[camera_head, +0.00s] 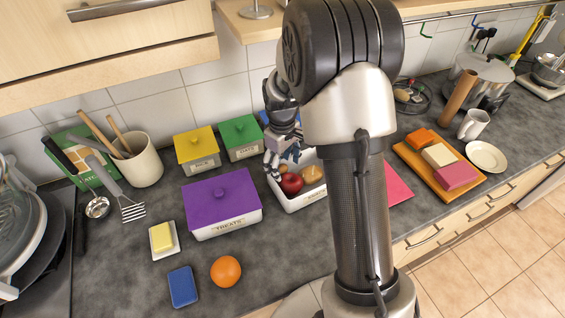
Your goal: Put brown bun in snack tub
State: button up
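A white tub (303,200) with a partly hidden label stands on the counter, which I take for the snack tub. A light brown rounded thing (312,174), which looks like the brown bun, lies in its right part. A red apple (291,184) lies in front of it, and a small orange-brown thing shows behind the apple, partly hidden. My gripper (277,172) points down at the tub's left rim, beside the apple. My arm hides part of the tub's right side. The fingers are small and partly overlapped, so I cannot tell whether they are open or hold anything.
A purple-lidded treats box (222,199) stands just left of the tub. Yellow-lidded (197,150) and green-lidded (240,137) boxes stand behind. An orange (226,271), a blue sponge-like block (183,286) and a butter dish (163,240) lie in front. An orange board (438,170) holds blocks at right.

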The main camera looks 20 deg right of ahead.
notch_tip(320, 180, up, 12)
jog(key=p, duration=0.3)
notch_tip(320, 180, up, 8)
jog(key=m+t, duration=0.1)
send_over(282, 168)
jog(key=s+a, duration=0.2)
jog(key=s, duration=0.2)
jog(key=s+a+r+m+t, duration=0.1)
jog(key=s+a+r+m, duration=0.1)
jog(key=s, duration=0.9)
jog(key=s+a+r+m+t, duration=0.2)
jog(key=s+a+r, duration=0.1)
jog(key=s, duration=0.7)
jog(key=shift+s+a+r+t, duration=0.15)
jog(key=shift+s+a+t, duration=0.2)
jog(key=shift+a, duration=0.35)
